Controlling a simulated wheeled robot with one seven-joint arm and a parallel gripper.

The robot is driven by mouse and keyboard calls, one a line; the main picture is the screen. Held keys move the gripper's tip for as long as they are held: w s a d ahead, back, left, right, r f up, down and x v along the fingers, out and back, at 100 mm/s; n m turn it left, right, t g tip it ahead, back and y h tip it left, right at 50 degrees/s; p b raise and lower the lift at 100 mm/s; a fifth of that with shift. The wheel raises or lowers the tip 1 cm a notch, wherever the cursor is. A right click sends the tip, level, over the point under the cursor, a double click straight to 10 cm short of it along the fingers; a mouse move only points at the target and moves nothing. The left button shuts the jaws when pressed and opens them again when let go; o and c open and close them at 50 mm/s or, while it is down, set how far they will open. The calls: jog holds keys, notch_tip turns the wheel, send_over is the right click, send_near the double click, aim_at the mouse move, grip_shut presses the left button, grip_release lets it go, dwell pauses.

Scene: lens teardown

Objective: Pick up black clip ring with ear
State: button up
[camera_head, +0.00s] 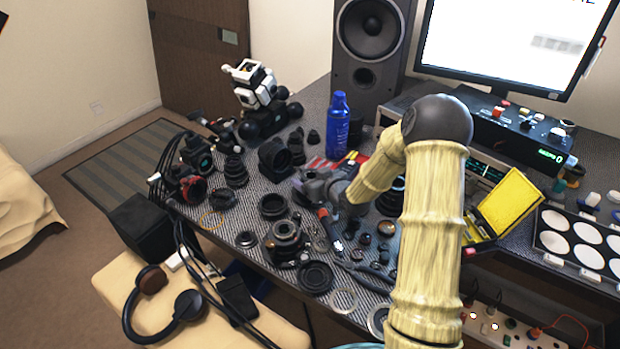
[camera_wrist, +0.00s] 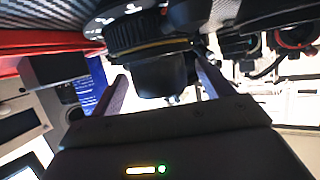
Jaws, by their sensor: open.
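I cannot tell for sure which part is the black clip ring with ear; several black rings lie on the bench and no ear shows clearly. One black ring (camera_head: 273,216) lies just left of my gripper, and a wider black ring (camera_head: 315,277) lies toward the front edge. My gripper (camera_head: 308,191) is low over the middle of the bench, partly hidden by its own wrist. In the wrist view my gripper (camera_wrist: 160,82) is open, one finger on each side of a dark cylindrical part (camera_wrist: 158,77). A broad black ring-shaped part (camera_wrist: 150,32) with white marks adjoins it. Contact cannot be told.
A lens body (camera_head: 285,240) and small parts crowd the bench around my gripper. A blue bottle (camera_head: 339,127) stands behind it, with a speaker (camera_head: 371,38) beyond. A yellow case (camera_head: 509,203) stands open at right. Little bench surface is free.

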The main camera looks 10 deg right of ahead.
jog(key=shift+w+a+f, duration=0.1)
jog(key=shift+w+a, duration=0.05)
jog(key=shift+w, duration=0.15)
jog(key=c, duration=1)
jog(key=shift+c, duration=0.2)
notch_tip(320, 180, up, 10)
jog(key=p, duration=0.1)
dwell(0.4)
